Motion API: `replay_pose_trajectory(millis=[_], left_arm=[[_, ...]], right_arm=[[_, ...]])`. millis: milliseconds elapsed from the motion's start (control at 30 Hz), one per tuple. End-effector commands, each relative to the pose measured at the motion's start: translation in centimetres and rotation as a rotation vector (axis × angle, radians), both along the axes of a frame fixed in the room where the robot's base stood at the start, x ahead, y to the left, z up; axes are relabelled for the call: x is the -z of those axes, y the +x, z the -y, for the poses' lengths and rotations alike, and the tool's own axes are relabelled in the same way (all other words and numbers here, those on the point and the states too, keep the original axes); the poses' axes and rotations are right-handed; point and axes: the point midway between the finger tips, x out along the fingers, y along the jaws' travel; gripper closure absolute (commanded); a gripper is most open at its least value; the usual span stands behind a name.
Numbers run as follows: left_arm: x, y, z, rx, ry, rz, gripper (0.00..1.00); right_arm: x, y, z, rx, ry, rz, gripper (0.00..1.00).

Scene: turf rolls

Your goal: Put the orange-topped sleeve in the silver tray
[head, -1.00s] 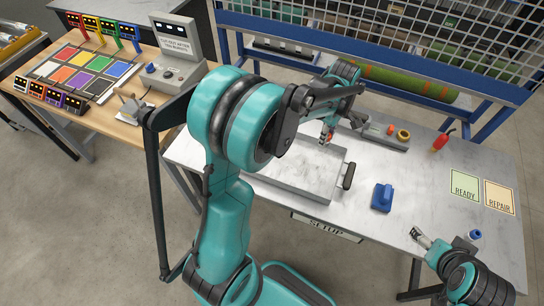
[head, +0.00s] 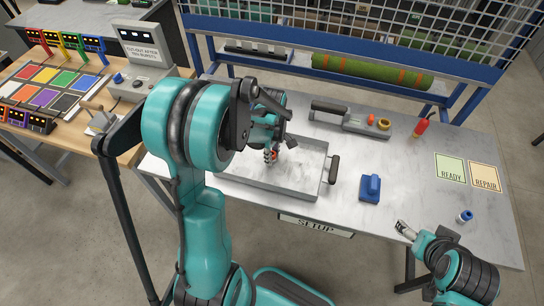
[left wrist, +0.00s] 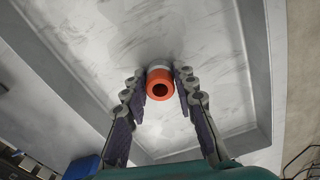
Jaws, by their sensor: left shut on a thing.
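My left gripper (head: 271,153) is over the inside of the silver tray (head: 268,187) on the bench. It is shut on the orange-topped sleeve, whose orange ring top with a dark hole (left wrist: 159,84) shows between the two fingers in the left wrist view. A pale part of the sleeve shows just beyond the ring. The tray floor (left wrist: 95,35) lies behind it; I cannot tell whether the sleeve touches it. In the head view the sleeve is mostly hidden by the fingers. My right gripper (head: 405,229) is at the bench's front right edge, its jaw opening unclear.
A blue block (head: 370,189) stands right of the tray's dark handle (head: 334,169). A grey fixture (head: 350,122) with orange and yellow rings lies behind. A red bottle (head: 421,126), a blue-topped sleeve (head: 465,216) and READY (head: 450,168) and REPAIR (head: 485,176) mats are at the right.

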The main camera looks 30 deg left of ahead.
Motion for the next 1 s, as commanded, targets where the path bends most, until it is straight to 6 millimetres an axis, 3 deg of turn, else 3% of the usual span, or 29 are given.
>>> replay_pose_trajectory(millis=[300,333,400,767,867,1000], left_arm=[[0.3,0.0,0.0,0.000,0.000,0.000,1.00],[0.3,0.0,0.0,0.000,0.000,0.000,0.70],[0.2,0.0,0.0,0.000,0.000,0.000,0.52],[-0.1,0.0,0.0,0.000,0.000,0.000,0.52],[-1.2,0.0,0.0,0.000,0.000,0.000,0.52],[-4.2,0.0,0.0,0.000,0.000,0.000,0.52]], right_arm=[[0.3,0.0,0.0,0.000,0.000,0.000,0.25],[0.3,0.0,0.0,0.000,0.000,0.000,0.25],[0.2,0.0,0.0,0.000,0.000,0.000,0.25],[-0.1,0.0,0.0,0.000,0.000,0.000,0.25],[-0.6,0.0,0.0,0.000,0.000,0.000,0.25],[-1.7,0.0,0.0,0.000,0.000,0.000,0.25]])
